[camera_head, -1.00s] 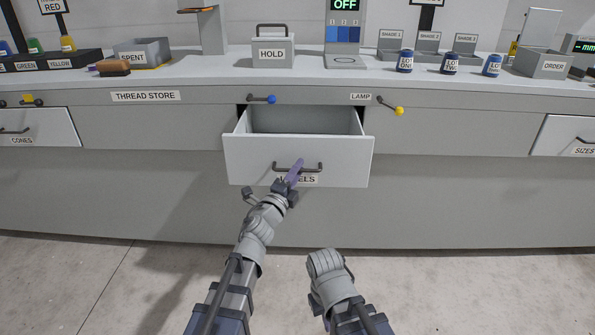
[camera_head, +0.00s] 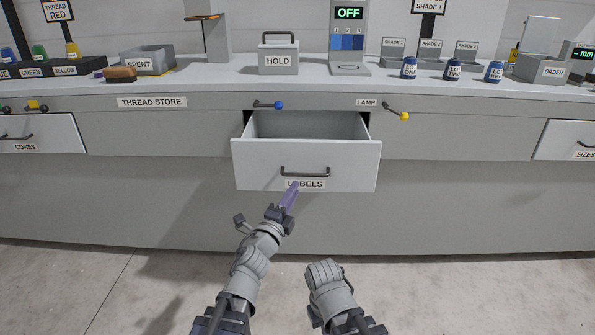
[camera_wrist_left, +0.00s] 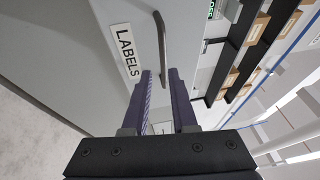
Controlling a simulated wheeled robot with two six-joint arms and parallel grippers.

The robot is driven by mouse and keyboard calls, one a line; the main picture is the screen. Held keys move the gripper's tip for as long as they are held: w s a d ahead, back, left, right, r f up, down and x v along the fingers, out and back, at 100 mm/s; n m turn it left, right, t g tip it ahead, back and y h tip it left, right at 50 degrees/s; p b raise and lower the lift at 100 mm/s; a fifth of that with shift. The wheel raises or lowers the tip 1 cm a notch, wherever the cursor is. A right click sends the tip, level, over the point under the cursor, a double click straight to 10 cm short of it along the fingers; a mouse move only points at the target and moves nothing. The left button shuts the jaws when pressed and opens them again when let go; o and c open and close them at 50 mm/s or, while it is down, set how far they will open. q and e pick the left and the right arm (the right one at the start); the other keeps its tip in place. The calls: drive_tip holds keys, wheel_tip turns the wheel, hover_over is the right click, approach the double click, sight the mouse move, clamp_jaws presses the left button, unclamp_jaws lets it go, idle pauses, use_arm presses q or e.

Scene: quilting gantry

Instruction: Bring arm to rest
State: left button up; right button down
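The LABELS drawer (camera_head: 258,165) stands pulled out below the counter, and its inside looks empty where it shows. Its dark bar handle (camera_head: 306,174) is on the front, above the LABELS label (camera_head: 313,185). My left gripper (camera_head: 291,192) is just in front of the drawer's lower front, below the handle.
The counter above holds a HOLD box (camera_head: 278,60), a lamp unit showing OFF (camera_head: 349,40), several blue spools, a SPENT bin (camera_head: 148,60) and an ORDER bin (camera_head: 541,69). Levers (camera_head: 268,105) stick out under the counter edge. The floor (camera_head: 480,290) in front is clear.

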use_arm(q)
drive_tip(key=s+a+f+n+g+y+p, duration=0.2)
drive_tip(key=a+f+n+g+y, duration=0.15)
drive_tip(key=f+n, duration=0.35)
drive_tip(key=s+a+f+n+g+y+p, duration=0.1)
drive_tip(key=s+a+f+n+g+y, duration=0.2)
drive_tip(key=f+n+g+y, duration=0.3)
drive_tip(key=s+d+f+n+g+h+p, duration=0.1)
drive_tip(key=s+d+f+n+g, duration=0.2)
drive_tip(key=s, duration=0.6)
drive_tip(key=s+d+f+n+g+p, duration=0.1)
drive_tip(key=s+f+n+g, duration=0.25)
drive_tip(key=s+g, duration=0.4)
wheel_tip(320, 180, up, 38)
drive_tip(key=s+t+p, duration=0.1)
drive_tip(key=s+p, duration=0.1)
drive_tip(key=p, duration=3.6)
drive_tip(key=shift+m, duration=0.35)
drive_tip(key=shift+s+d+f, duration=0.1)
